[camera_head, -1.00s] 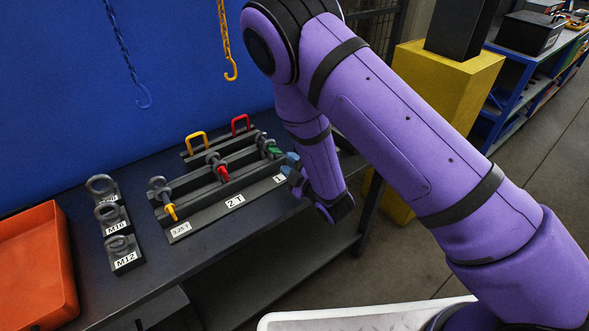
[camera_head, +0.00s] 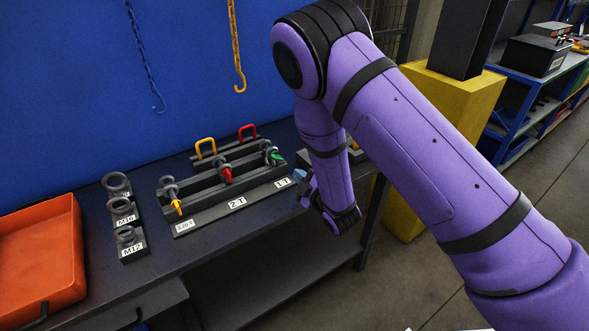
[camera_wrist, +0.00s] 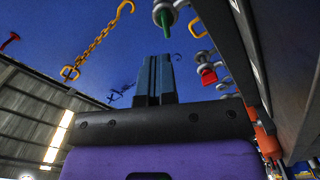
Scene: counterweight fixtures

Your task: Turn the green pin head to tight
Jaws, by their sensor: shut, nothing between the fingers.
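The green pin (camera_head: 275,157) sits in a grey shackle (camera_head: 268,147) at the right end of the dark rack, behind the 1 T label (camera_head: 283,183). In the wrist view the green pin (camera_wrist: 167,22) shows at the top, above and slightly right of my fingertips and apart from them. My gripper (camera_head: 302,175) is shut and empty, off the rack's right end. Its blue-grey fingers (camera_wrist: 155,62) lie together in the wrist view. Whether the pin is tight cannot be told.
A shackle with a red pin (camera_head: 226,175) and one with a yellow pin (camera_head: 177,206) stand left on the rack (camera_head: 210,213). Labelled ring blocks (camera_head: 130,244) and an orange bin (camera_head: 42,265) are farther left. A yellow hook (camera_head: 239,85) hangs behind.

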